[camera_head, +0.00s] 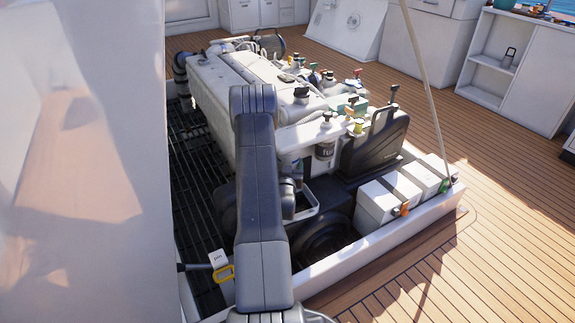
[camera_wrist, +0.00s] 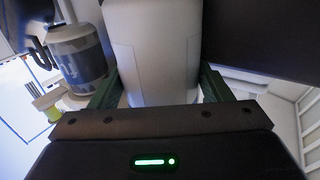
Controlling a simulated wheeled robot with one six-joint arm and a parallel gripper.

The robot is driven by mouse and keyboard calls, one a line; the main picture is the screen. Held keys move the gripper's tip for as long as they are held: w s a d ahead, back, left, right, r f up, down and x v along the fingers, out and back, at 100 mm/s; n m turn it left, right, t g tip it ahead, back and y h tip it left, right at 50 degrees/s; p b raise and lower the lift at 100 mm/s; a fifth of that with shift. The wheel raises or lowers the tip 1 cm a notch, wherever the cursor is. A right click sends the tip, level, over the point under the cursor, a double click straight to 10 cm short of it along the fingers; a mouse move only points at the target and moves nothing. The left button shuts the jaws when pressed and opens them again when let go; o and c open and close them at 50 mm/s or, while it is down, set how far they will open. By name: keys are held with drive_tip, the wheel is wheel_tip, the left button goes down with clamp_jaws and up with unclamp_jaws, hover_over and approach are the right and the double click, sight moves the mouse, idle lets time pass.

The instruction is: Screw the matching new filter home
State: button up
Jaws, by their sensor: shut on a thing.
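A white cylindrical filter (camera_wrist: 152,45) fills the upper middle of the wrist view. My gripper (camera_wrist: 160,88) is shut on it, with one green finger on each side. The filter's far end runs out of the picture, so I cannot tell whether it meets a mount. In the head view my own arm hides most of the gripper area. A canister with dark lettering (camera_head: 325,151) hangs at the near end of the white engine (camera_head: 215,90). A grey canister with a patterned band (camera_wrist: 80,52) stands left of the held filter in the wrist view, apart from it.
A dark tank (camera_head: 375,150) stands right of the lettered canister. White battery-like boxes (camera_head: 402,188) sit along the hatch edge (camera_head: 385,236). A yellow-handled item with a white tag (camera_head: 222,272) lies at lower left. Dark grating (camera_head: 195,150) runs left of the engine.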

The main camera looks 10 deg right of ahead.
drive_tip(key=shift+n+y, duration=0.8)
drive_tip(key=shift+y, duration=0.3)
drive_tip(key=shift+d+n+y, duration=0.3)
drive_tip(key=shift+n+y, duration=0.4)
drive_tip(key=shift+y, duration=0.4)
drive_tip(key=shift+n+y, duration=0.7)
drive_tip(key=shift+y, duration=0.4)
drive_tip(key=o, duration=1.9)
drive_tip(key=shift+c, duration=0.2)
